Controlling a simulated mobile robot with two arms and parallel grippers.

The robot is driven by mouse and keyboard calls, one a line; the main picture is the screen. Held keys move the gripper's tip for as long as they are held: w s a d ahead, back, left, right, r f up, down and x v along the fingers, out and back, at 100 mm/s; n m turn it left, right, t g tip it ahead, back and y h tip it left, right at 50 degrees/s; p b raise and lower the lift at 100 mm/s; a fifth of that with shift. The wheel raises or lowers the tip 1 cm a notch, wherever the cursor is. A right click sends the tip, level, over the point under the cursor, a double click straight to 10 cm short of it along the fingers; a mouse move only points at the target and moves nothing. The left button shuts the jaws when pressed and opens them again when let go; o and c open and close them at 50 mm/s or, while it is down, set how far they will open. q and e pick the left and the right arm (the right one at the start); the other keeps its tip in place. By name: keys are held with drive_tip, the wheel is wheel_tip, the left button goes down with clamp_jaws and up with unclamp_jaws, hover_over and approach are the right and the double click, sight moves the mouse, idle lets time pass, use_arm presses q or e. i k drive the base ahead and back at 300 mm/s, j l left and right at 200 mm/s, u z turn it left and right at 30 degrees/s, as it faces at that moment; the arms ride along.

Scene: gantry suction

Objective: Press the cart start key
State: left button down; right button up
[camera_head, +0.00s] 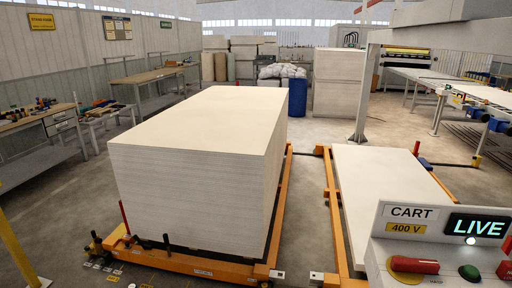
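The cart control box (440,222) stands at the bottom right, with a "CART" label and a yellow "400 V" label. A lit sign (478,227) on it reads "LIVE", with a glowing white lamp below. On its sloped face are a red rotary handle (414,265) on a yellow plate, a green round button (469,272) and a red button (505,270) cut by the right edge. The lettering under the controls is too small to read, so which one is the start key cannot be told from its label. Neither of my grippers is in view.
A tall stack of pale boards (195,190) sits on an orange cart (190,262) in the middle. A low pale board (385,185) lies on a second orange frame to its right. Workbenches (35,125) line the left wall. A grey post (366,95) stands behind.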

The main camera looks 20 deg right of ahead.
sight(471, 271)
drive_tip(key=z, duration=1.9)
